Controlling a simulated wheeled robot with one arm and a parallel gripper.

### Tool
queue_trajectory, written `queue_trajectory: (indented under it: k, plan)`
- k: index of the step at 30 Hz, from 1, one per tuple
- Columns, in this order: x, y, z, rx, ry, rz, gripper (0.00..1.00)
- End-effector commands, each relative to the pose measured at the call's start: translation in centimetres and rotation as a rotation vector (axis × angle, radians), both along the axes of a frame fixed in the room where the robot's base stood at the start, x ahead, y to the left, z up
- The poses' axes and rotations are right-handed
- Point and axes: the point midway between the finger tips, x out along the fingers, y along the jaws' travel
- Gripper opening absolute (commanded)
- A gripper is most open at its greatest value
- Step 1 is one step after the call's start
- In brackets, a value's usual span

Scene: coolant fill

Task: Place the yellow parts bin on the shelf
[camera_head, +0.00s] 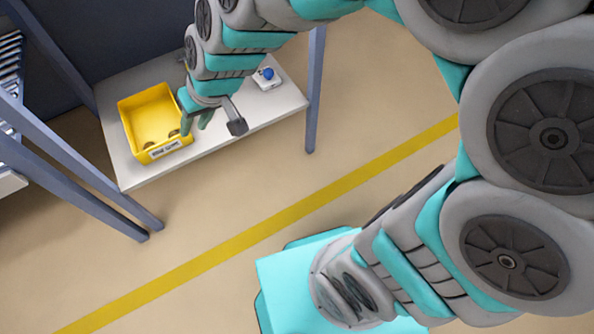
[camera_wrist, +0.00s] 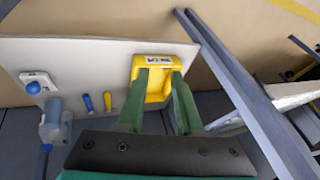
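The yellow parts bin (camera_head: 153,119) stands upright and open-topped on a white bench top (camera_head: 128,172), with a label on its front wall. It also shows in the wrist view (camera_wrist: 140,70). My gripper (camera_head: 195,122) is at the bin's right side in the head view. In the wrist view the two green fingers (camera_wrist: 163,72) are apart, with part of the bin visible between and beyond their tips. The fingers overlap the bin there, so I cannot tell whether they touch it.
A rack with blue-grey posts (camera_head: 75,165) stands left of the bench. A white box with a blue knob (camera_head: 267,78) sits on the bench; blue (camera_wrist: 88,103) and yellow (camera_wrist: 108,101) handles lie near it. A yellow line (camera_head: 260,230) crosses the open floor.

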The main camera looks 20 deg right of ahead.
Motion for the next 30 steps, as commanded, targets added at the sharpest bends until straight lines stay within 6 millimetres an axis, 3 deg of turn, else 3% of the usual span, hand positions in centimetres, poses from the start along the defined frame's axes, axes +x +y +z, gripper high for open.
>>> queue_trajectory:
  k: [1, 6, 9, 12, 15, 18, 30]
  plan:
    - [-1.6, -3.2, 0.4, -0.044, 0.036, -0.026, 0.35]
    - [-9.5, -13.1, 0.4, -0.219, 0.229, -0.13, 0.35]
    - [-14.1, -17.4, 0.6, -0.302, 0.337, -0.205, 0.35]
    - [-17.4, -20.2, 0.9, -0.361, 0.412, -0.269, 0.35]
    - [-19.5, -21.6, 1.1, -0.392, 0.46, -0.304, 0.35]
    - [-20.2, -22.1, 1.2, -0.403, 0.475, -0.318, 0.35]
    - [-20.1, -22.0, 1.1, -0.402, 0.475, -0.316, 0.35]
